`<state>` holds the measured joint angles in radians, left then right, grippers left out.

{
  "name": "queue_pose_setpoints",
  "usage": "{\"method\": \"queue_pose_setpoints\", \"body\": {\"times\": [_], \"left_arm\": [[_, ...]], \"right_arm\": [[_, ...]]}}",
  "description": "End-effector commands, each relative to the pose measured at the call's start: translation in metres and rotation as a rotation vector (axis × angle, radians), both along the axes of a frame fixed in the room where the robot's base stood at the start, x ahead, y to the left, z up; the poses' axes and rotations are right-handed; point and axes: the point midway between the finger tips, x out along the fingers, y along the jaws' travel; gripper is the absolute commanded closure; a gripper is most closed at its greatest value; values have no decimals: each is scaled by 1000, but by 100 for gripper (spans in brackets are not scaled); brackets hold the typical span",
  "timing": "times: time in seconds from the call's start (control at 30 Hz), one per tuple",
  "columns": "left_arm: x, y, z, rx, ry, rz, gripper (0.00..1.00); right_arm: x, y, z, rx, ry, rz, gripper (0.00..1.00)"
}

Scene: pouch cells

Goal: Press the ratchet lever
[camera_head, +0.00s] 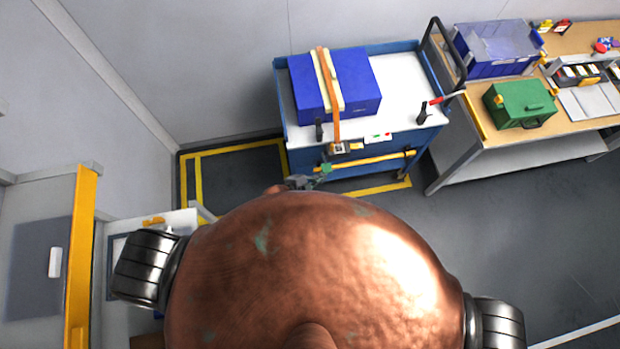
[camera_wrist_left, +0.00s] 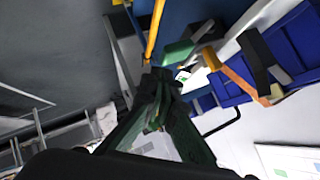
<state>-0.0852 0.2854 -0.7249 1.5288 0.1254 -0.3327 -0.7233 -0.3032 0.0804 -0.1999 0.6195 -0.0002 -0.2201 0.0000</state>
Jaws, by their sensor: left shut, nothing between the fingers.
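A blue box (camera_head: 360,82) lies on the blue cart (camera_head: 302,137), with an orange strap (camera_head: 335,118) over it. The strap runs down to a small buckle-like part (camera_head: 345,147) at the cart's front edge, which I take for the ratchet. My left gripper (camera_head: 310,181) shows just above my copper-coloured body, below and left of that part. A small green piece (camera_head: 325,168) is close to its tip; whether they touch is unclear. In the wrist view my left gripper (camera_wrist_left: 160,82) is shut and empty, with a green block (camera_wrist_left: 178,53) just beyond it. My right gripper is out of view.
A yellow bar (camera_head: 375,162) crosses the cart's front. A black push handle (camera_head: 444,50) stands at the cart's right end. A workbench (camera_head: 540,145) with a green case (camera_head: 520,103) and a blue bin (camera_head: 495,45) is to the right. Floor at lower right is clear.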

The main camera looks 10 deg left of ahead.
Motion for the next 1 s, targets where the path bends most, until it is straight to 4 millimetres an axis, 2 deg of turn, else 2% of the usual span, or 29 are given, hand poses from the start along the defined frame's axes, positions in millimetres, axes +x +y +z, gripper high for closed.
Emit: {"method": "queue_pose_setpoints", "body": {"times": [0.2,0.4,1.0], "left_arm": [[-24,25,26,0,-1,1,100],[-34,35,41,-2,-1,1,100],[-36,36,44,-2,-2,1,100]], "right_arm": [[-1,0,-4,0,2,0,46],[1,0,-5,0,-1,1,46],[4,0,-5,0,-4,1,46]]}}
